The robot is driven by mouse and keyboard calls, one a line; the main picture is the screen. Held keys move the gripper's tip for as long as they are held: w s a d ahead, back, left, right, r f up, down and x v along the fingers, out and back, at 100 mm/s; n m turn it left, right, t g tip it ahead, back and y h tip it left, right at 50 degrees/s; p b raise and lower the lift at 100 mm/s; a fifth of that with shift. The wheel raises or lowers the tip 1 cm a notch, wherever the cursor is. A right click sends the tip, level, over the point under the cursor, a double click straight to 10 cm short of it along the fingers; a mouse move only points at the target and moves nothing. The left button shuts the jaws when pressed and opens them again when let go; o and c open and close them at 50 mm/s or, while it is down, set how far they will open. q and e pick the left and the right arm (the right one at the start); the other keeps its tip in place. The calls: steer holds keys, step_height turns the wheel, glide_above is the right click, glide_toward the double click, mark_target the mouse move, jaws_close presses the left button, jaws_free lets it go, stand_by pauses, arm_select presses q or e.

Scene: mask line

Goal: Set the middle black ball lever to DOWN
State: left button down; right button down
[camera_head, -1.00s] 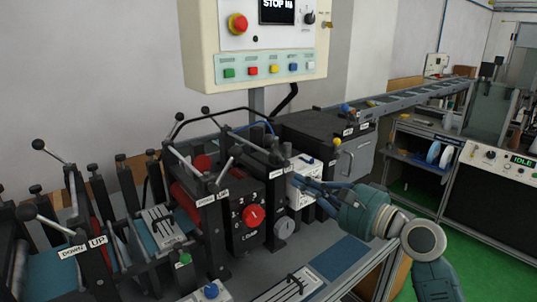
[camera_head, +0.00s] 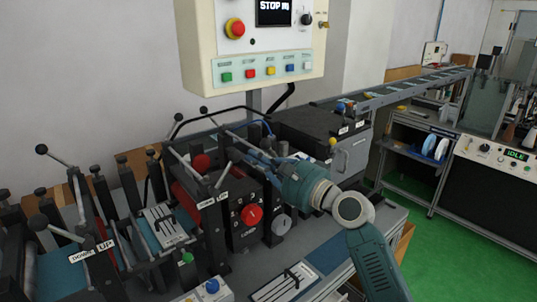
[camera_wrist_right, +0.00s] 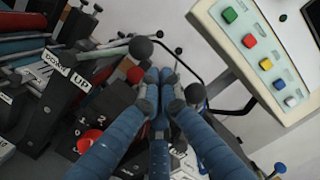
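The middle black ball lever (camera_head: 233,156) rises from the top of the middle plate, its rod tilted to the right, on the side of the UP label (camera_head: 222,196). The DOWN label (camera_head: 206,203) is left of it. In the right wrist view its black ball (camera_wrist_right: 141,47) shows just beyond the fingertips, with the rod running left. My right gripper (camera_head: 258,157) is close to the right of the ball. In the wrist view its blue fingers (camera_wrist_right: 163,95) come together at the tips with nothing visible between them. Contact with the ball cannot be told. My left gripper is out of view.
A red knob (camera_head: 252,214) sits below the gripper and a red ball (camera_head: 201,162) stands left of the lever. Another black ball lever (camera_head: 38,222) is at far left. A control box (camera_head: 260,70) hangs above. Black curved bars rise behind the lever.

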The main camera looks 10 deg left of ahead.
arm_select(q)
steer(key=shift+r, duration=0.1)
arm_select(e)
steer(key=shift+a, duration=0.15)
steer(key=shift+f, duration=0.1)
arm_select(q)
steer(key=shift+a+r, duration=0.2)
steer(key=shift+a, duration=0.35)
arm_select(e)
steer(key=shift+s+a+r+n, duration=0.2)
steer(key=shift+s+r+n, duration=0.1)
steer(key=shift+r+n, duration=0.25)
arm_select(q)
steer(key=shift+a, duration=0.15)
arm_select(e)
steer(key=shift+r, duration=0.15)
